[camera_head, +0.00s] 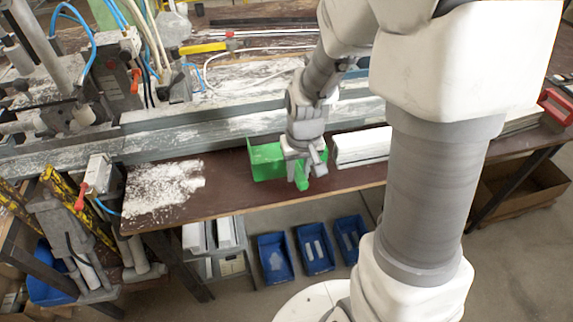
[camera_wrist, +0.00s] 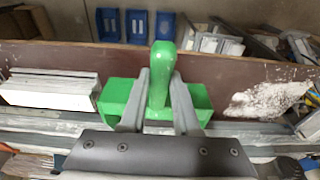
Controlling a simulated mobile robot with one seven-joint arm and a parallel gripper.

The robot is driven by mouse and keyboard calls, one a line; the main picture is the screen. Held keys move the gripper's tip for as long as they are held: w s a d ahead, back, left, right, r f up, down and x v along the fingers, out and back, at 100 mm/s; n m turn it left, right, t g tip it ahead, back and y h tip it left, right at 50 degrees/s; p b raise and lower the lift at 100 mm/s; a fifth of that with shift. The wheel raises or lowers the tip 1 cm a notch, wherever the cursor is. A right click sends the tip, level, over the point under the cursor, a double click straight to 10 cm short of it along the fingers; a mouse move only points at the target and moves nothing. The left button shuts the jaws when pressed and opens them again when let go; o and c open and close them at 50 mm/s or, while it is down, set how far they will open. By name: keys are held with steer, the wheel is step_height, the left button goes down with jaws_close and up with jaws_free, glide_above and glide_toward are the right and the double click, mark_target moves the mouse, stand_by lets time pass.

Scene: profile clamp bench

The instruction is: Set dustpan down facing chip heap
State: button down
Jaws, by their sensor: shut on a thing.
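The green dustpan (camera_head: 266,160) is at the bench's front strip, right of the chip heap in the head view. My gripper (camera_head: 302,172) is shut on its handle. In the wrist view the handle of the dustpan (camera_wrist: 117,96) stands between the two fingers of my gripper (camera_wrist: 158,100). The white chip heap (camera_head: 165,188) lies spread on the brown bench top (camera_head: 225,196), left of the dustpan with a bare strip between; it also shows at right in the wrist view (camera_wrist: 270,100). I cannot tell whether the dustpan touches the bench top.
White profiles (camera_head: 362,147) lie stacked close right of the dustpan. A long grey rail (camera_head: 200,134) runs behind it. Clamp machinery with hoses (camera_head: 120,60) stands at the left. Blue bins (camera_head: 315,248) sit below the bench's front edge.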

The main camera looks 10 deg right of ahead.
step_height(320, 180, up, 5)
steer(key=p, duration=0.3)
steer(key=shift+r, duration=0.1)
